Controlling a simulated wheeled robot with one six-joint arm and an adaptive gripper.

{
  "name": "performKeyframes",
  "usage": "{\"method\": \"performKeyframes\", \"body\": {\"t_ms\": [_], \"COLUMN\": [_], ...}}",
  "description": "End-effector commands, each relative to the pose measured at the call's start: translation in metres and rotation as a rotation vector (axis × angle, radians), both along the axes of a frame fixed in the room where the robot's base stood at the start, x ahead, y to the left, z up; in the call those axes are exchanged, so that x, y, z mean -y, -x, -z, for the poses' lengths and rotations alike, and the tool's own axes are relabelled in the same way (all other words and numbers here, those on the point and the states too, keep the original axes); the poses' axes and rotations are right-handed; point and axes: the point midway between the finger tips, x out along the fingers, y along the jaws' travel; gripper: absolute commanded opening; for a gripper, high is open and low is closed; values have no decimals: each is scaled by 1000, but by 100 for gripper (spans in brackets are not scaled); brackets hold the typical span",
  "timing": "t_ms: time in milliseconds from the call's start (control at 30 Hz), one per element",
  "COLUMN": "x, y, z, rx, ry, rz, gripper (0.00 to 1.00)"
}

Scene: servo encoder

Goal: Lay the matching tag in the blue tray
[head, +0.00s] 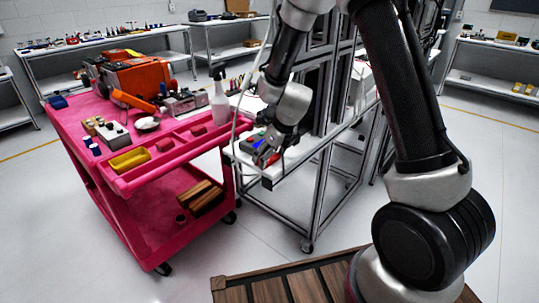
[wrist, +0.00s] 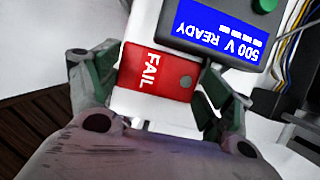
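A red tag (wrist: 157,80) marked FAIL, with a small grey hole at one end, lies between the fingers of my gripper (wrist: 160,85) in the wrist view. The fingers stand apart, one at each side of the tag; a firm hold on it does not show. Above it is a dark meter (wrist: 213,28) whose blue screen reads "500 V READY". In the head view my gripper (head: 267,156) is low over the white bench (head: 297,153). A small blue open container (head: 57,101), perhaps the blue tray, is at the pink cart's far left corner.
The pink cart (head: 172,157) left of the bench carries an orange machine (head: 140,77), a yellow bin (head: 129,160) and a spray bottle (head: 220,97). A metal frame (head: 325,90) rises behind my gripper. Cables (wrist: 295,40) run beside the meter.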

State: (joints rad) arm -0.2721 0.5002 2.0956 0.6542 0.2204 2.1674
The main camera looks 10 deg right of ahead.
Motion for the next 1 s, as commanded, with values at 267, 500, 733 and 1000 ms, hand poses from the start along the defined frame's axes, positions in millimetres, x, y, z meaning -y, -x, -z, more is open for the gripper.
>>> {"method": "performKeyframes", "body": {"t_ms": [267, 500, 733, 1000], "x": [0, 0, 7, 21], "y": [0, 0, 10, 29], "z": [0, -3, -36, -91], "rx": [0, 1, 5, 5], "ry": [0, -1, -2, 0], "rz": [0, 0, -1, -1], "gripper": [100, 100, 100, 100]}}
